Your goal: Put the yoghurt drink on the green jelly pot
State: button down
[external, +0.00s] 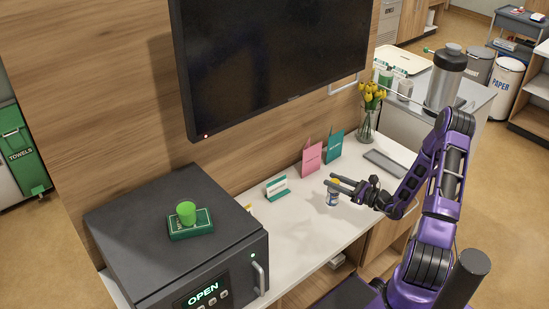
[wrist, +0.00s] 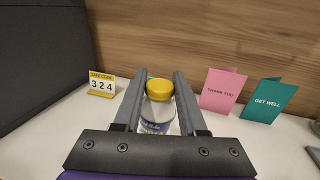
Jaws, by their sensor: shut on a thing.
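The yoghurt drink is a small clear bottle (wrist: 157,116) with a yellow cap and a blue-and-white label. It is upright between the fingers of my gripper (wrist: 161,82), which is shut on it. In the external view the bottle (external: 332,198) is over the white counter, below my gripper (external: 334,183); I cannot tell whether its base touches the counter. The green jelly pot (external: 186,210) is a small green cylinder. It stands on a dark green box on top of the black safe-like cabinet at left, well away from my gripper. It is not in the wrist view.
The black cabinet (external: 150,235) reads OPEN. A pink card (external: 312,158) and a teal card (external: 335,146) stand behind the gripper, near tulips (external: 370,105). A small green-and-white sign (external: 277,188) stands between cabinet and gripper. A wall screen (external: 265,60) hangs above. The counter front is clear.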

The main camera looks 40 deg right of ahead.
jog(key=w+a+f+n+g+y, duration=0.2)
jog(key=a+n+y, duration=0.15)
jog(key=a, duration=1.35)
jog(key=w+a+r+n+g+y+b, duration=0.2)
jog(key=w+r+n+g+y, duration=0.15)
jog(key=r, duration=0.35)
jog(key=w+a+r+n+g+y+b, duration=0.1)
jog(key=w+a+r+n+g+y, duration=0.2)
jog(key=r, duration=0.4)
jog(key=s+a+r+n+g+y+p, duration=0.1)
jog(key=a+r+g, duration=0.1)
jog(key=a+r, duration=1.2)
jog(key=s+a+r+g+y, duration=0.1)
jog(key=a+r+y, duration=0.1)
jog(key=a+r, duration=1.1)
notch_tip(320, 180, down, 11)
jog(key=a, duration=0.2)
jog(key=shift+s+a+f+b, duration=0.15)
jog(key=shift+a+f+b, duration=0.1)
jog(key=shift+b, duration=0.15)
